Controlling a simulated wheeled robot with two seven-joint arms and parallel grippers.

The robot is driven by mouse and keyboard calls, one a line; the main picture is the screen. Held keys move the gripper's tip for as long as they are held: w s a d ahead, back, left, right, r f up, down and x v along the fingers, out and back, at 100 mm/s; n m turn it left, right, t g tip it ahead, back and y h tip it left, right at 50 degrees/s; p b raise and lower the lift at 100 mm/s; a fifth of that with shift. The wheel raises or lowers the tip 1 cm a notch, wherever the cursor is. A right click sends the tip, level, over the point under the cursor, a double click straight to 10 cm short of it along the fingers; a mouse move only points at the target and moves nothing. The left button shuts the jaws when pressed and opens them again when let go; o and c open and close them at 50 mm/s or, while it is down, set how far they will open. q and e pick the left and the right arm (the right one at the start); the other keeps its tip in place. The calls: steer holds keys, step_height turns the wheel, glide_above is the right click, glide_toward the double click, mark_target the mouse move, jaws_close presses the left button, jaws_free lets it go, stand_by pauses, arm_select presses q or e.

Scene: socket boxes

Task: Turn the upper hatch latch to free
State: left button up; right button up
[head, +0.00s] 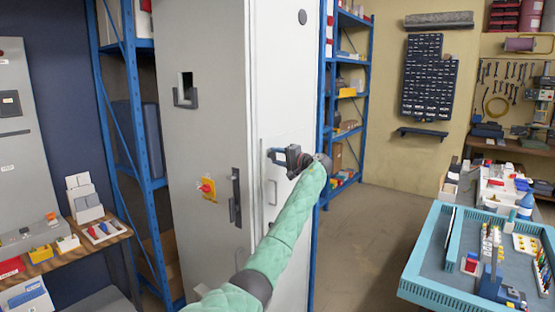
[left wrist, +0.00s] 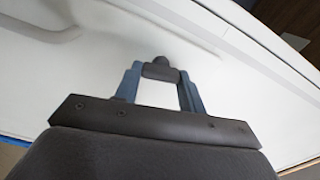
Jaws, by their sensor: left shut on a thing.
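A tall light-grey cabinet has a hatch (head: 268,215) in its right face, with a pale handle (head: 272,192) on it. My left gripper (head: 275,155) reaches the upper part of the hatch. In the left wrist view, my left gripper (left wrist: 160,75) is shut on a small dark latch (left wrist: 160,70) on the white panel, with a fingertip at each side of it. The fingers hide most of the latch in the head view. The pale handle also shows in the left wrist view (left wrist: 40,33), apart from the gripper. My right gripper is not in view.
The cabinet's left face carries a red knob on a yellow plate (head: 208,188) and a dark handle (head: 235,197). Blue shelving (head: 350,80) stands behind the cabinet. A teal-rimmed tray table (head: 435,292) is at the right. The floor between is clear.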

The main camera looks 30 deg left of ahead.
arm_select(q)
steer(key=shift+m, duration=1.1)
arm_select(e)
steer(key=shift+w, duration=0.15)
arm_select(q)
steer(key=o, duration=1)
steer(key=shift+w, duration=0.1)
steer(key=shift+d+f, duration=0.1)
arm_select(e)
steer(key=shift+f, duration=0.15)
arm_select(q)
steer(key=d+b, duration=0.1)
steer(key=d, duration=0.1)
steer(key=d+b, duration=0.1)
steer(key=d, duration=0.2)
steer(key=d+b, duration=0.1)
steer(key=d, duration=0.1)
steer(key=shift+s+d, duration=0.25)
steer(key=shift+d, duration=0.1)
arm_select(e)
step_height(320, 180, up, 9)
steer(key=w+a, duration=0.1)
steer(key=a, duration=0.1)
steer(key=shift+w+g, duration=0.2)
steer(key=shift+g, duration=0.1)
